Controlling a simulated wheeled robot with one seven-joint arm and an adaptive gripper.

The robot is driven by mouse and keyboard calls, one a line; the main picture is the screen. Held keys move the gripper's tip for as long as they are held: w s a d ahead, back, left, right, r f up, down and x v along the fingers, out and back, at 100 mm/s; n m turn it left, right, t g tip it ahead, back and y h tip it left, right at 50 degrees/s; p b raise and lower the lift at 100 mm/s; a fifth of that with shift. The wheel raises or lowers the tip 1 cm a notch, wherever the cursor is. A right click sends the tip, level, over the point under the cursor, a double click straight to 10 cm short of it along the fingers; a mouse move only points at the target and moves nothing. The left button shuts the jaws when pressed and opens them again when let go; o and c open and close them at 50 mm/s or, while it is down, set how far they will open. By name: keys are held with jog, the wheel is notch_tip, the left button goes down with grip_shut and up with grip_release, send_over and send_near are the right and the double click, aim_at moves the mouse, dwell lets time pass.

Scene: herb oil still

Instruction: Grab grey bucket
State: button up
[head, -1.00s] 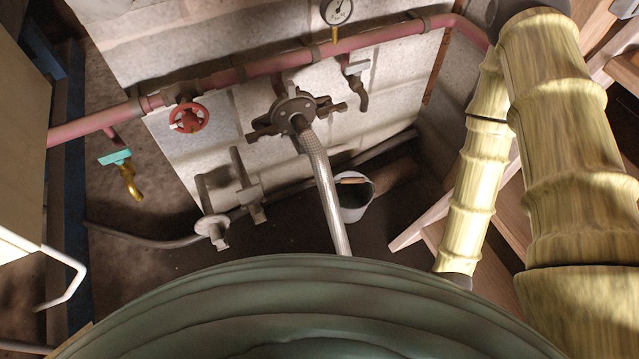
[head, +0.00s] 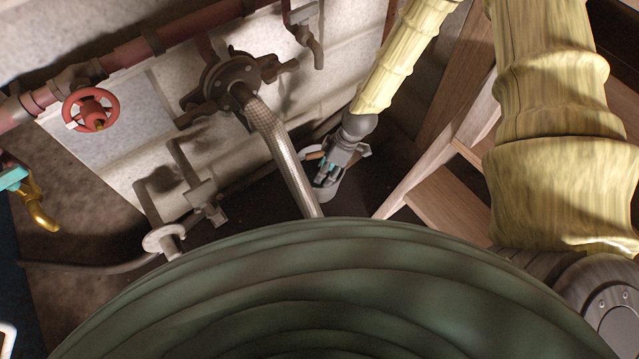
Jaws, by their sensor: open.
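The grey bucket (head: 327,191) stands on the dark floor near the wall, between the braided hose and the wooden steps. Only part of its light side and rim shows. My gripper (head: 328,178) reaches down from above and covers much of the bucket's opening in the picture. Its fingers are apart, at or over the rim. I cannot tell whether they touch the bucket or straddle its wall. A brownish item (head: 315,156) shows at the rim beside the fingers.
A braided hose (head: 285,150) hangs from a dark flange (head: 232,85) just left of the bucket. Wooden steps (head: 445,200) stand close on the right. A large green ribbed round body (head: 320,300) fills the foreground. A red valve wheel (head: 90,109) is on the wall pipe at left.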

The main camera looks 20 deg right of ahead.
aim_at(321, 152)
jog(key=w+d+n+b, duration=0.1)
jog(key=w+n, duration=0.1)
jog(key=w, duration=0.1)
jog(key=w+d+n+b, duration=0.2)
jog(key=w, duration=0.2)
jog(key=w+d+r+n+b, duration=0.1)
jog(key=w+n, duration=0.1)
jog(key=w, duration=0.2)
jog(key=shift+w+d, duration=0.1)
jog(key=shift+d, duration=0.2)
jog(key=b+x, duration=0.2)
jog(key=x, duration=0.3)
jog(key=shift+f, duration=0.1)
jog(key=shift+w+b+x, duration=0.15)
jog(key=shift+b+x, duration=0.7)
jog(key=shift+x, duration=0.45)
jog(key=shift+w+b+x, duration=0.15)
jog(key=shift+b+x, duration=0.7)
jog(key=shift+x, duration=0.5)
jog(key=shift+d, duration=0.1)
jog(key=shift+c, duration=0.4)
grip_shut()
